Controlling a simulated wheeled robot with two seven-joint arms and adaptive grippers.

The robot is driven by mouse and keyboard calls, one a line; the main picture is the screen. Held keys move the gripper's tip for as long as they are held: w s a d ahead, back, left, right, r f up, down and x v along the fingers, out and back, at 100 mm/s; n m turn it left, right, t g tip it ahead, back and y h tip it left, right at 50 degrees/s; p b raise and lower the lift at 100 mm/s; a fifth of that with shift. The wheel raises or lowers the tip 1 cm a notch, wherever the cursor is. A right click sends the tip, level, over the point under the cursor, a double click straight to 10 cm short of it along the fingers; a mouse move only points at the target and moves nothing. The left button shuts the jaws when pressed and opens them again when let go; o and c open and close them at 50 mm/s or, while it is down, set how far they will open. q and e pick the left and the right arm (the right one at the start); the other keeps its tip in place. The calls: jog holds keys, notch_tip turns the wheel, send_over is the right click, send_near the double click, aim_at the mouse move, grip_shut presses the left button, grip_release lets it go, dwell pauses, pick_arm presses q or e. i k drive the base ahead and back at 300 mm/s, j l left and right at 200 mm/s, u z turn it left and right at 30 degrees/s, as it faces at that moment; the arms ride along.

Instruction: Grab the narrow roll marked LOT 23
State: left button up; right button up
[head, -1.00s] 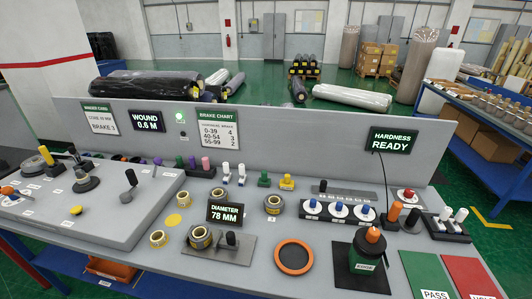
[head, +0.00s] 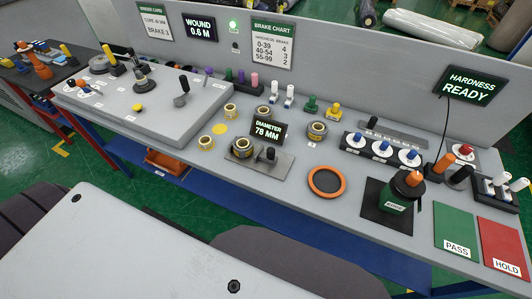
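Several small yellow-and-silver rolls stand on the grey bench. A narrow roll (head: 206,142) is at the left near a yellow disc (head: 220,129). Another narrow roll (head: 231,110) stands behind it, and one more roll (head: 264,112) is to the right of that. A wider roll (head: 317,130) stands right of the diameter display. A roll (head: 242,148) sits on the grey gauge plate (head: 275,170) in front of the display reading 78 MM. Lot markings are too small to read, so I cannot tell which is LOT 23. Neither gripper shows.
An orange-rimmed round pad (head: 327,182), a green hardness tester (head: 400,192) and PASS (head: 457,230) and HOLD (head: 505,245) mats lie along the bench front. A raised panel (head: 150,100) with knobs is at the left. An upright back panel bounds the bench.

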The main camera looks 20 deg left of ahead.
aim_at(243, 145)
jog(key=k+j, duration=0.1)
jog(key=j, duration=0.75)
jog(key=k+j, duration=0.15)
jog(key=j, duration=0.7)
jog(key=k+z, duration=0.05)
